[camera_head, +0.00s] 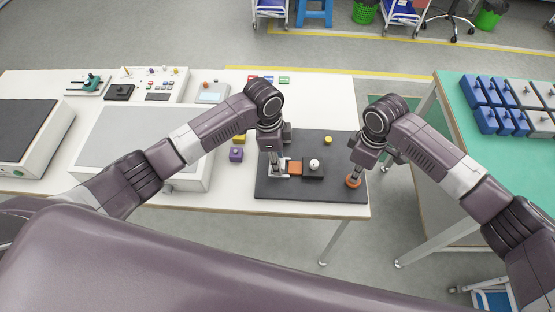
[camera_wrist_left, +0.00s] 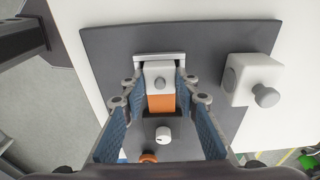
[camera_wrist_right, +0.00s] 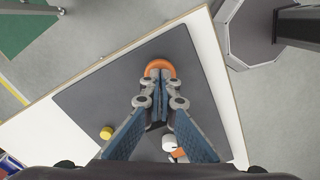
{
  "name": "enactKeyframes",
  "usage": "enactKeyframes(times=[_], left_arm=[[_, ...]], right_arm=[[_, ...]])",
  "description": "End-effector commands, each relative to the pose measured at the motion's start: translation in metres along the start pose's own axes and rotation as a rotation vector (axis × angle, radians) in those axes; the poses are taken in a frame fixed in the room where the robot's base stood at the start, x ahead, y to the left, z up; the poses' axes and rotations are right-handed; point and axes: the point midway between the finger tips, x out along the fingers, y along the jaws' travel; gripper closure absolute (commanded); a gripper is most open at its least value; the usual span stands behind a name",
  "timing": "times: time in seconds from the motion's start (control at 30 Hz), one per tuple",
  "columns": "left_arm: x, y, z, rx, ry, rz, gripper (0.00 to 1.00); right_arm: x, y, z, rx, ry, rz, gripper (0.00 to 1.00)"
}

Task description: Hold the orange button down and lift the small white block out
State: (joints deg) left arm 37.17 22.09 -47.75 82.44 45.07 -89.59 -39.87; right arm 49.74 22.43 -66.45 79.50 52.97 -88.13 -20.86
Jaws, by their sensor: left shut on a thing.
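My left gripper (camera_head: 273,170) is shut on this block, with a fingertip at each side in the left wrist view (camera_wrist_left: 160,80). The orange button (camera_head: 353,181) stands at the mat's right edge. My right gripper (camera_head: 355,175) has its fingers together, pointing down onto the button; in the right wrist view the button (camera_wrist_right: 160,66) shows partly behind the fingertips. I cannot tell how far it is pressed.
A dark block with a white knob (camera_head: 314,163) adjoins the orange piece. A larger white cube with a knob (camera_wrist_left: 253,78) stands on the dark mat (camera_head: 340,150) near the left gripper. A yellow knob (camera_head: 328,140) is farther back. A purple block (camera_head: 236,154) lies left of the mat.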

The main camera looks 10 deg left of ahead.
Motion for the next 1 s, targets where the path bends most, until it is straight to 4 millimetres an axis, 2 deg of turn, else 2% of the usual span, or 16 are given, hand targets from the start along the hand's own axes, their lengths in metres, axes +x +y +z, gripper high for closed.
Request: enactKeyframes(times=[0.37,1.0], left_arm=[[-0.002,0.000,0.000,0.000,-0.001,0.000,0.97],[-0.021,-0.001,-0.003,0.000,0.001,-0.001,0.97]], right_arm=[[0.006,-0.002,0.001,0.000,-0.003,-0.004,1.00],[0.006,-0.002,0.001,0.000,-0.004,-0.004,1.00]])
